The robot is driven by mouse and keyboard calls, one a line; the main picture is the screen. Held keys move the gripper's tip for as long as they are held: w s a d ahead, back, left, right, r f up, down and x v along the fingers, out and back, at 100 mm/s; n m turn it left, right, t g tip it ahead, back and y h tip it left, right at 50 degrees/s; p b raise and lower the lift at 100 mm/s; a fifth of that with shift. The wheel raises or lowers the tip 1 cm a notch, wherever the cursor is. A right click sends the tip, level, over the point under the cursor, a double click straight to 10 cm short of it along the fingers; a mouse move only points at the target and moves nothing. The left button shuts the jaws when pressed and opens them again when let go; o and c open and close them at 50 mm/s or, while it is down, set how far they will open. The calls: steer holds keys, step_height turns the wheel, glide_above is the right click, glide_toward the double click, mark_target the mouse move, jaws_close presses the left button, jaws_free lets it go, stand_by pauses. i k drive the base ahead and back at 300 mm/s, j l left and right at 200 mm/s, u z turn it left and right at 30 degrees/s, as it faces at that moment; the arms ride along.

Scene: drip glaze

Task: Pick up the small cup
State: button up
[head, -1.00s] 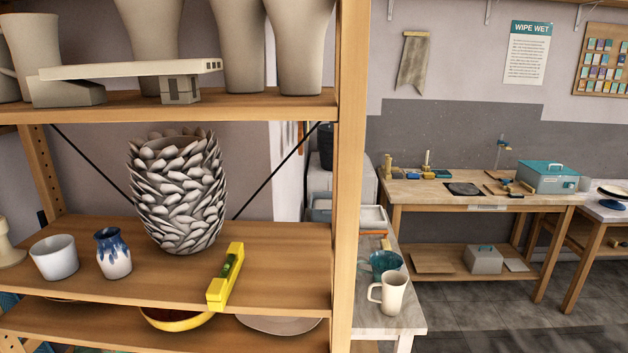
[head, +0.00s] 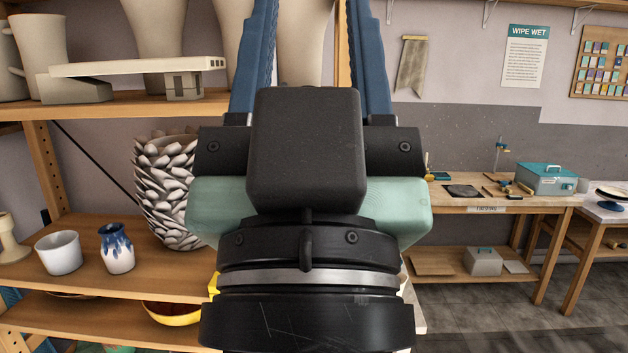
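A small white cup (head: 58,253) stands upright on the middle shelf at the left, with its open top facing up. A small white vase with blue drip glaze (head: 117,248) stands just to its right. My gripper (head: 312,30) fills the middle of the head view, with its two blue fingers pointing up and wide apart. Its fingertips are at or beyond the top edge. I see nothing held between the fingers. The gripper is to the right of the cup and apart from it in the picture.
A scaly vase (head: 165,190) stands behind the cup, partly hidden by my gripper. The upper shelf (head: 100,107) holds tall vases above the cup. A yellow bowl (head: 172,312) sits below. A workbench (head: 480,193) stands at the right.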

mark_target(60, 253)
steer(key=j+u, duration=0.1)
steer(key=j, duration=0.4)
steer(key=i+j+u, duration=0.1)
steer(key=j, duration=0.45)
steer(key=i+j+u, duration=0.1)
steer(key=j, duration=0.4)
steer(key=i+j+u, duration=0.1)
steer(key=j, duration=0.4)
steer(key=i+j, duration=0.1)
steer(key=j, duration=0.4)
steer(key=u, duration=0.05)
